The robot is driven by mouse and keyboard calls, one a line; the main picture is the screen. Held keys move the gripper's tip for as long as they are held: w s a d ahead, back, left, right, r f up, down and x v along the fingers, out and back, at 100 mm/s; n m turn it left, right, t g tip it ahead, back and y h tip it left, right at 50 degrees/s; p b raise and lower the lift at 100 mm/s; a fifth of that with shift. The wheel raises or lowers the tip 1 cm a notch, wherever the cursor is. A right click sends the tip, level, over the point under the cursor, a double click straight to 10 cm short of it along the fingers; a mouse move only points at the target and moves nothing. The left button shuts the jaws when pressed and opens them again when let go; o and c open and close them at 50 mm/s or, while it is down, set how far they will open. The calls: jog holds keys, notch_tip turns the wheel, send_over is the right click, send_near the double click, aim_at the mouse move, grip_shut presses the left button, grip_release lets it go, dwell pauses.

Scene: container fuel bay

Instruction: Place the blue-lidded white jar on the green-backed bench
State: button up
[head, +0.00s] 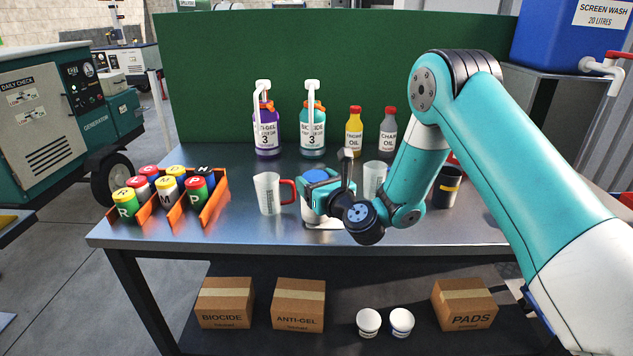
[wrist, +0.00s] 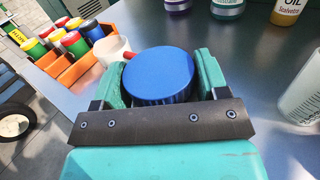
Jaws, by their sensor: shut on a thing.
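The blue-lidded white jar (head: 316,177) is at the middle of the green-backed bench (head: 240,225), behind the end of my arm in the head view. Its round blue lid (wrist: 158,75) fills the middle of the wrist view. My gripper (head: 322,200) is shut on the jar, with a green finger on each side of the lid in the wrist view. The jar looks upright. Its lower part is mostly hidden by my gripper, and I cannot tell whether its base touches the bench top.
A white jug with a red handle (head: 270,193) stands close left of the jar. An orange rack (head: 214,205) of colored cans is further left. Pump bottles (head: 312,135), oil bottles (head: 354,130) and a clear beaker (head: 374,180) stand behind and right. The front bench strip is clear.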

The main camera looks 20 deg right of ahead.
jog(key=shift+f+b, duration=0.35)
jog(key=o, duration=1.5)
